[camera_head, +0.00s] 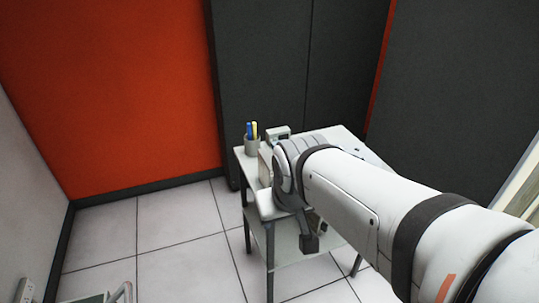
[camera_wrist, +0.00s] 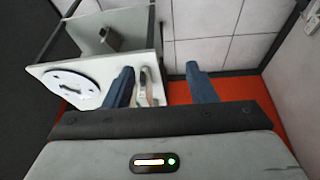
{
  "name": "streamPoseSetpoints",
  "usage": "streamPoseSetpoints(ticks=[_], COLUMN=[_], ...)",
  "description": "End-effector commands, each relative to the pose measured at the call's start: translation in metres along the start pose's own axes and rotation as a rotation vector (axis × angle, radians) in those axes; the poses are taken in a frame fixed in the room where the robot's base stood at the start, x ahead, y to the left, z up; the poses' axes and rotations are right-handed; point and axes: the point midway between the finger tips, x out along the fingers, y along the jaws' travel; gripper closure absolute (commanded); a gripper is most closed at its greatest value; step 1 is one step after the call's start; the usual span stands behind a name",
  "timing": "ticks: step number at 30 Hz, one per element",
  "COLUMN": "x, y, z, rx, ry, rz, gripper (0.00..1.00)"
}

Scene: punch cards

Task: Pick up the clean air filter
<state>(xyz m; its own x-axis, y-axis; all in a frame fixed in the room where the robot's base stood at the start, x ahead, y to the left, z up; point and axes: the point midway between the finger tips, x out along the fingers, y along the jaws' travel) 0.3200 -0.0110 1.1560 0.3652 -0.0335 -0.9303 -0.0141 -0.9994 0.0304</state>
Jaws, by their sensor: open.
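I cannot make out a clean air filter with certainty. In the wrist view my gripper (camera_wrist: 162,82) is open, its two blue fingers wide apart. A slim pale item with a brownish edge (camera_wrist: 146,88) shows just right of the left finger, at the edge of a white table (camera_wrist: 105,68). It is partly hidden, and I cannot tell whether it is the filter or whether the finger touches it. In the head view a pale beige block (camera_head: 265,164) stands on the table's left side, partly behind my arm.
A cup of pens (camera_head: 252,143) and a small grey device (camera_head: 278,135) stand at the table's back. A white disc with dark marks (camera_wrist: 68,84) lies on the table. A lower shelf (camera_head: 288,240) is below. Open tiled floor lies left, with walls behind.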

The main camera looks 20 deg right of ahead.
Motion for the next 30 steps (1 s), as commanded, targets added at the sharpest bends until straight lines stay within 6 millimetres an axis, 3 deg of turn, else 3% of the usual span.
streamPoseSetpoints(ticks=[1,12,18,24,30], x=[0.027,0.184,0.259,0.304,0.319], y=[0.009,0.106,0.143,0.162,0.168], z=[-0.008,-0.127,-0.16,-0.167,-0.165], rx=[0.017,0.056,0.018,-0.011,-0.022], ry=[0.039,0.579,0.864,1.079,1.179], rz=[0.024,0.168,0.109,-0.004,-0.078], gripper=[0.49,0.49,0.49,0.49,0.49])
